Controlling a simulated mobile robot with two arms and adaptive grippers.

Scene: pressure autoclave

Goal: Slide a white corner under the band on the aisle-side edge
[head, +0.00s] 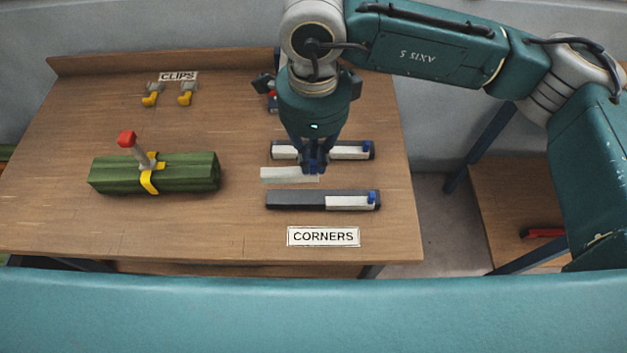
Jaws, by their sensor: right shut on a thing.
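A white corner strip (282,175) is held by my right gripper (314,170), which is shut on its right part and points down. The strip appears just above or at the table between two dark holders; the exact gap is hidden. More white corners lie in the near holder (295,200) and in the far holder (285,150). A green bundle (195,172) lies to the left, with a yellow band (149,182) around its middle and a grey lever with a red knob (127,138) tilted above it. My left gripper is not in view.
A CORNERS label (323,236) lies near the front edge. Two yellow-and-grey clips (186,95) stand at the back by the CLIPS label (178,76). A dark object with red and blue parts (272,101) is partly hidden behind my right gripper. Table between bundle and holders is clear.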

